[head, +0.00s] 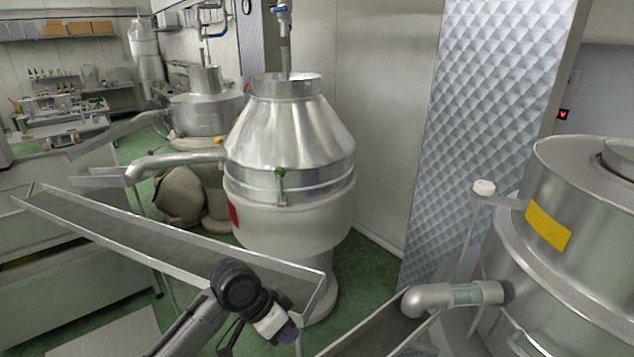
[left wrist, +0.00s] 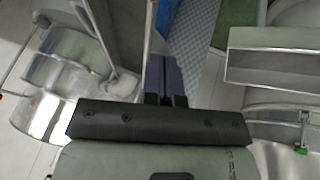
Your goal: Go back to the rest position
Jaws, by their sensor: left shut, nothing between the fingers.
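My left arm comes in from the bottom of the head view, bent at a dark joint. My left gripper (head: 286,331) is at its end, low in the picture, in front of the near end of a metal trough. In the left wrist view its dark fingers (left wrist: 165,78) are together, with nothing between them. My right gripper is in neither view.
A long metal trough (head: 130,226) slopes behind my left arm. A large steel separator (head: 290,135) stands beyond it. Another steel machine (head: 590,270) with a yellow label stands at right, its pipe (head: 455,295) above a second trough (head: 375,335). Green floor (head: 375,270) shows between.

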